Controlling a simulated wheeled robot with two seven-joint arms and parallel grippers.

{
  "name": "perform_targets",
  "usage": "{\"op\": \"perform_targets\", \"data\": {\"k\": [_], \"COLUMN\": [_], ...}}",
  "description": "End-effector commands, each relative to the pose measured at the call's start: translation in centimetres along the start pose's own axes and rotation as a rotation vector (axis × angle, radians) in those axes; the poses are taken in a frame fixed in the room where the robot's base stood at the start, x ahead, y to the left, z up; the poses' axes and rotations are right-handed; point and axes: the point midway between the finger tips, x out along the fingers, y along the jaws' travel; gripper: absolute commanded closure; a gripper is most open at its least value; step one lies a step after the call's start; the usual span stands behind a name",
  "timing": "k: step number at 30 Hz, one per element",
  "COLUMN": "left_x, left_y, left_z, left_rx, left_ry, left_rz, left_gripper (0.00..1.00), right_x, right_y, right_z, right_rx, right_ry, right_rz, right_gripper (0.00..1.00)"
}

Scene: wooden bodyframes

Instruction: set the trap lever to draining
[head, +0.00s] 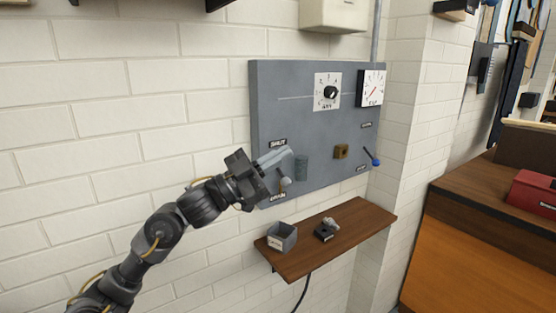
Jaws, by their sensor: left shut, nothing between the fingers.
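A grey wall panel (330,125) carries a label reading SHUT (278,143) and, below it, one that seems to read DRAIN (278,197). Between these labels a small pale lever (285,184) shows just below my gripper; its pivot and exact angle are partly hidden. A grey cylinder (301,167) sits to its right. My left gripper (278,158) is shut and empty, in front of the panel between the two labels and above the lever. Whether it touches the lever I cannot tell. My right gripper is not in view.
The panel also has a black knob on a white dial (329,92), a gauge (371,88), a brass block (341,151) and a blue-tipped lever (373,158). Below, a wooden shelf (350,225) holds a grey box (281,237) and a small dark device (325,232).

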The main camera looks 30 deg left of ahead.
Motion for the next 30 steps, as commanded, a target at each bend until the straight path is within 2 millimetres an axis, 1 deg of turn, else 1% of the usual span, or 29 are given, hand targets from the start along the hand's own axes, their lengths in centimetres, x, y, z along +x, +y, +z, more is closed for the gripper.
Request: {"op": "perform_targets", "data": {"k": [3, 6, 12, 26, 29, 30], "left_x": [-0.2, -0.3, -0.3, -0.3, -0.6, -0.9], "left_y": [0.8, 1.2, 1.4, 1.4, 1.8, 2.2], "left_z": [-1.5, -2.2, -2.8, -2.7, -1.5, -0.4], "left_rx": [0.002, 0.001, 0.001, 0.000, -0.015, -0.026], "left_ry": [0.001, 0.001, 0.001, 0.000, -0.024, -0.050], "left_rz": [0.001, 0.001, 0.000, -0.001, -0.020, -0.038], "left_gripper": [1.00, 1.00, 1.00, 1.00, 1.00, 1.00], "right_x": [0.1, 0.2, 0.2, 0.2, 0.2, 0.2], "right_y": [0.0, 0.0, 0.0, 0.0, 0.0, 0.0], "right_z": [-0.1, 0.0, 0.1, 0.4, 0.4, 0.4], "right_rx": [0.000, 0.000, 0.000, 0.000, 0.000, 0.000], "right_ry": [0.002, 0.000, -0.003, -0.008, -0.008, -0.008], "right_rz": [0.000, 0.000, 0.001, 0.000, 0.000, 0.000], "right_gripper": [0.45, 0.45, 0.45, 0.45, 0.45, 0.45]}}
